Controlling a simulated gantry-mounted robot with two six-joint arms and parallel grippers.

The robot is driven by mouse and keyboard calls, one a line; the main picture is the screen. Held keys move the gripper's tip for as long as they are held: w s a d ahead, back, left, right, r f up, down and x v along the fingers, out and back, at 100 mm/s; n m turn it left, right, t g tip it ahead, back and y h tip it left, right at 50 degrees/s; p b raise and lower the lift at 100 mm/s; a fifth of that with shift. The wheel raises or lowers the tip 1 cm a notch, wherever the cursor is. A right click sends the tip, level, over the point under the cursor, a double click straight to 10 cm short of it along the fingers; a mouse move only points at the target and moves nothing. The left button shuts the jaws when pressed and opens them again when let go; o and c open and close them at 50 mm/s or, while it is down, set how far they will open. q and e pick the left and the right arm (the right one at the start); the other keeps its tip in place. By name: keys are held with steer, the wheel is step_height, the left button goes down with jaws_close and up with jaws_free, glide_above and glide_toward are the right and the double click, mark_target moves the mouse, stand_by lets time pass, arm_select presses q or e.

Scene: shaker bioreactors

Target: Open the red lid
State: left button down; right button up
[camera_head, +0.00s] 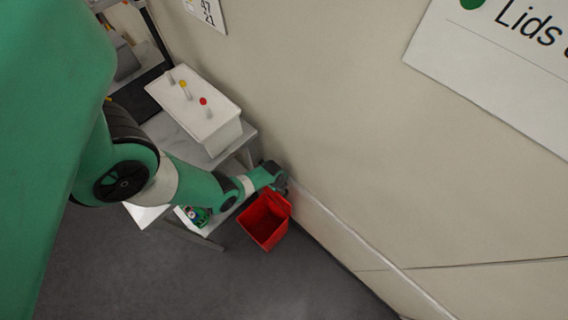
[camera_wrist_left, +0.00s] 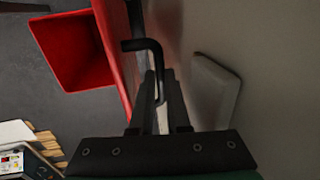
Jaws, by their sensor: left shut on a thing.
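The red bin (camera_head: 263,222) stands on the floor by the wall, its dark red inside showing; it also shows in the left wrist view (camera_wrist_left: 72,50). Its red lid (camera_wrist_left: 118,45) is seen nearly edge-on there, raised upright beside the bin's opening on the wall side. A dark bent handle (camera_wrist_left: 146,46) sticks out beside the lid. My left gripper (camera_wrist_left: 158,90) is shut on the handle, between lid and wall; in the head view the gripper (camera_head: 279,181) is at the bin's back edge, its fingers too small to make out. My right gripper is not in view.
The wall (camera_head: 350,150) is close beside my left gripper. A white table (camera_head: 190,140) bears a white box (camera_head: 195,100) with several small capped tubes. A device (camera_head: 198,215) sits on a lower shelf. The floor (camera_head: 300,285) in front of the bin is clear.

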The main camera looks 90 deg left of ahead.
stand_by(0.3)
arm_select(q)
steer(key=c, duration=0.9)
jaws_free()
